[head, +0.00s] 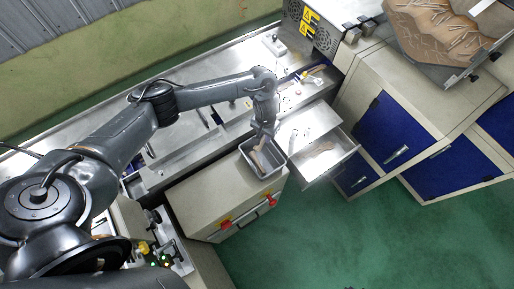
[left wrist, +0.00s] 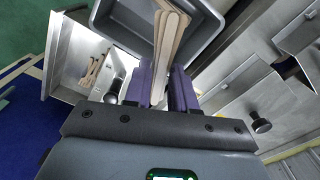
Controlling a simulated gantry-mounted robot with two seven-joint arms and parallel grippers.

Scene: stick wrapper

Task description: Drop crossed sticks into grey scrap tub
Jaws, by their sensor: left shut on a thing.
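My left gripper (left wrist: 163,88) is shut on several pale wooden sticks (left wrist: 166,50) that lie at differing angles. In the head view the left gripper (head: 261,134) hangs from above over the grey scrap tub (head: 279,168), and pale sticks (head: 257,157) show below it within the tub's outline. In the left wrist view the tub (left wrist: 205,30) lies beyond the fingertips, behind the held sticks. My right gripper is not in view.
A metal tray (head: 335,160) right of the tub holds a few loose sticks (left wrist: 92,70). The tub stands on a beige cabinet (head: 205,192) beside the long metal machine bed (head: 185,135). A carton of sticks (head: 440,25) stands at top right. Green floor lies open below.

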